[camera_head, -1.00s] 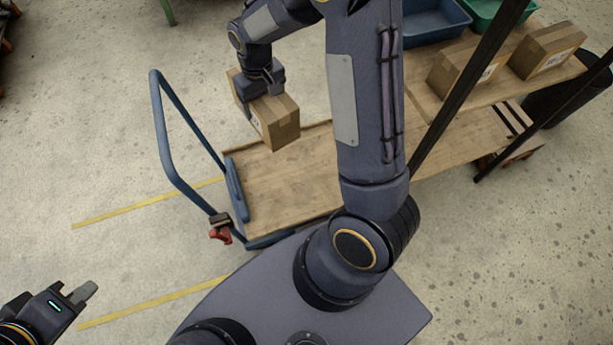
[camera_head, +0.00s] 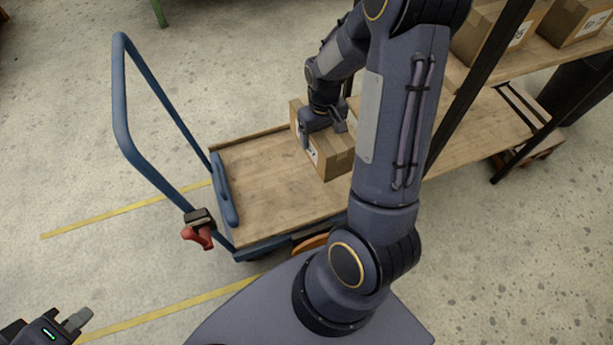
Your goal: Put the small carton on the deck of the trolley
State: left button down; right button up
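The small carton (camera_head: 338,163) is brown with a white label and shows over the far right part of the trolley's wooden deck (camera_head: 265,195). My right gripper (camera_head: 324,128) is at the carton's top with its fingers on it and appears shut on it. I cannot tell whether the carton's underside touches the deck. My arm hides the deck's right end. The trolley has a blue push handle (camera_head: 122,100) on its left.
A wooden rack (camera_head: 480,125) with dark posts stands right of the trolley, with more cartons (camera_head: 497,28) on its upper shelf. A red part (camera_head: 198,236) sits by the handle's foot. Yellow lines (camera_head: 110,215) mark the floor. The floor left of the handle is clear.

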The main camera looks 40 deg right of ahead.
jog(key=s+d+f+m+b, duration=0.1)
jog(key=s+d+f+b, duration=0.1)
jog(key=s+f+b, duration=0.35)
jog(key=s+d+f+b, duration=0.3)
jog(key=f+b, duration=0.4)
jog(key=f, duration=0.3)
jog(key=b, duration=0.7)
send_over(312, 181)
jog(key=shift+f, duration=6.35)
jog(key=shift+s+f, duration=0.1)
jog(key=shift+f, duration=0.1)
jog(key=o, duration=1.9)
jog(key=shift+c, duration=0.2)
